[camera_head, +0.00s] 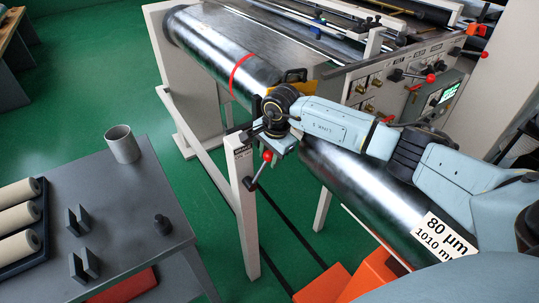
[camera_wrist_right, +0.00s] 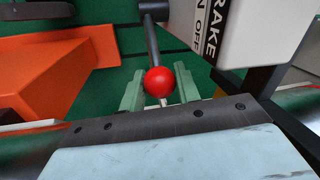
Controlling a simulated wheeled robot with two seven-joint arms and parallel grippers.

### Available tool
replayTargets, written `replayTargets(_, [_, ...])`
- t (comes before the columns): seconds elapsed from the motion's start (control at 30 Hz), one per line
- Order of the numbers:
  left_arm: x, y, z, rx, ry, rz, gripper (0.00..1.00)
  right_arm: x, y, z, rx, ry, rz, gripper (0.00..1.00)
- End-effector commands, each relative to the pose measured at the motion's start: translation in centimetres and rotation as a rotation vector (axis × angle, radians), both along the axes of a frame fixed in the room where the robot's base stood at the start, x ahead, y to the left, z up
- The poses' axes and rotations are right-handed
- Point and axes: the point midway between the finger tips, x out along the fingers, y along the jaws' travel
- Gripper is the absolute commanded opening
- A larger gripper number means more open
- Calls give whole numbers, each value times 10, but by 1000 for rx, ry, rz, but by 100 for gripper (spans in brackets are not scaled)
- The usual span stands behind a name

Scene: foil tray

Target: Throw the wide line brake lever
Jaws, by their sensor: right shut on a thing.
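The brake lever is a dark rod (camera_head: 258,172) with a red ball knob (camera_head: 267,155), mounted on a white post (camera_head: 244,205). In the right wrist view the red knob (camera_wrist_right: 159,82) sits between the green fingers of my right gripper (camera_wrist_right: 160,90), which is shut on it. The rod (camera_wrist_right: 152,40) runs up to a dark hub (camera_wrist_right: 153,10). A label on the white housing beside it reads BRAKE, with ON and OFF (camera_wrist_right: 210,35). In the head view my right gripper (camera_head: 268,148) is at the lever's upper end, its fingers partly hidden. My left gripper is not in view.
A large roller (camera_head: 225,55) with a red band runs behind my right arm. A control panel with other red-knobbed levers (camera_head: 430,78) stands at upper right. A grey table (camera_head: 140,200) is at left, orange blocks (camera_head: 325,287) below. Green floor lies between.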

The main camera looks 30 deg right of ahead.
Motion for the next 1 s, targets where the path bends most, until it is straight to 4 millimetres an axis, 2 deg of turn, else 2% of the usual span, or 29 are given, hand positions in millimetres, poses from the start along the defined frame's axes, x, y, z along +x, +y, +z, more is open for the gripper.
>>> replayTargets(0.33, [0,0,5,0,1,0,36,-1,11,8,-115,-7,1,0])
replayTargets(0.63, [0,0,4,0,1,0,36,-1,12,8,-125,-10,-1,0])
replayTargets(0.67, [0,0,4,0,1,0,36,-1,11,8,-125,-10,-1,33])
replayTargets(0.7, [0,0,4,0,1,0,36,-1,11,8,-125,-10,-1,39])
replayTargets(0.8, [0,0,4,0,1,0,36,-1,11,8,-124,-10,0,52])
replayTargets(1.0, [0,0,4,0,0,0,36,-1,12,7,-124,-10,0,53])
